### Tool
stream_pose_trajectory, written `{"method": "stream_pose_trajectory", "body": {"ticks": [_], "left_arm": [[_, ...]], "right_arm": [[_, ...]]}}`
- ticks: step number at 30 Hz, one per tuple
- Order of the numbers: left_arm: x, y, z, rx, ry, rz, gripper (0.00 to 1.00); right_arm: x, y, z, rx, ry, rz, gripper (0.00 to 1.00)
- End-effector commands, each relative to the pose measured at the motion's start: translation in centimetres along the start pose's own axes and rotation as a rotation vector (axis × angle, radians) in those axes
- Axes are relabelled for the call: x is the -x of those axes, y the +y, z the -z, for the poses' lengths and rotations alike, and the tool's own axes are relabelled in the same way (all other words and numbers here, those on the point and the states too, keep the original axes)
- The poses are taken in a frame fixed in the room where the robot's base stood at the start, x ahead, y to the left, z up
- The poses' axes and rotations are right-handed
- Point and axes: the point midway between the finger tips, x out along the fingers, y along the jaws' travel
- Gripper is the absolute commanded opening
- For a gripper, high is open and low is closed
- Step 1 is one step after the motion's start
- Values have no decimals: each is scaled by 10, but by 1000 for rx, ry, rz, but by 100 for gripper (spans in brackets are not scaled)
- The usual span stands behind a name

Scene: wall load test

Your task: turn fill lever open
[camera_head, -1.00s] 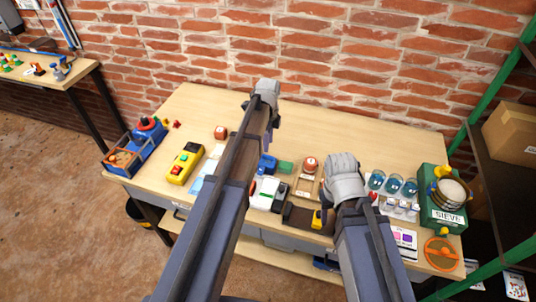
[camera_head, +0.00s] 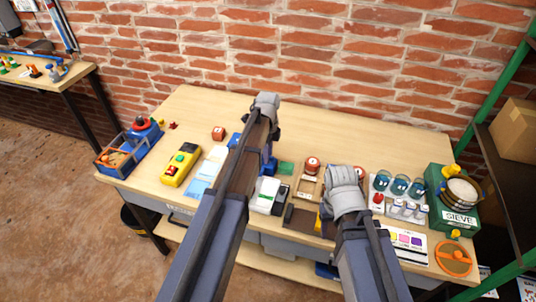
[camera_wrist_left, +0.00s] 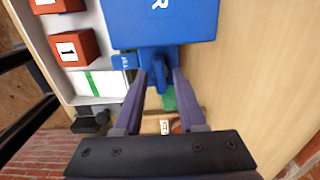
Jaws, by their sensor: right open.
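In the left wrist view, a blue box (camera_wrist_left: 162,25) with a white letter fills the upper middle. A blue tab marked FILL (camera_wrist_left: 124,61) sticks out beside it. The blue fill lever (camera_wrist_left: 158,76) projects from the box toward my left gripper (camera_wrist_left: 162,76). The two purple fingers are apart and stand on either side of the lever's end; I cannot tell whether either touches it. In the head view, my left arm covers most of this box. My right gripper (camera_head: 345,190) is over the right half of the table, its fingers mostly hidden under the wrist.
The wooden table (camera_head: 310,125) is clear along its back. A yellow button box (camera_head: 181,165) and a blue tray (camera_head: 130,147) stand on the left. Blue-topped jars (camera_head: 400,184), a green SIEVE unit (camera_head: 453,200) and an orange wheel (camera_head: 453,258) stand on the right. A green-framed shelf borders the right side.

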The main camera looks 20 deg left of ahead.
Motion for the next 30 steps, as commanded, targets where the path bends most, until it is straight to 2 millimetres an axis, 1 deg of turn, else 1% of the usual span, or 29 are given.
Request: {"method": "stream_pose_trajectory", "body": {"ticks": [1, 9, 10, 24, 30], "left_arm": [[0, 0, 0, 0, 0, 0, 33], [0, 0, 0, 0, 0, 0, 2], [0, 0, 0, 0, 0, 0, 0], [0, 0, 0, 5, 0, 0, 0], [0, 0, 0, 63, 0, 0, 0]], "right_arm": [[0, 0, 0, 0, 0, 0, 50], [0, 0, 0, 0, 0, 0, 50], [0, 0, 0, 0, 0, 0, 50], [0, 0, 0, 0, 0, 0, 50], [0, 0, 0, 0, 0, 0, 50]]}}
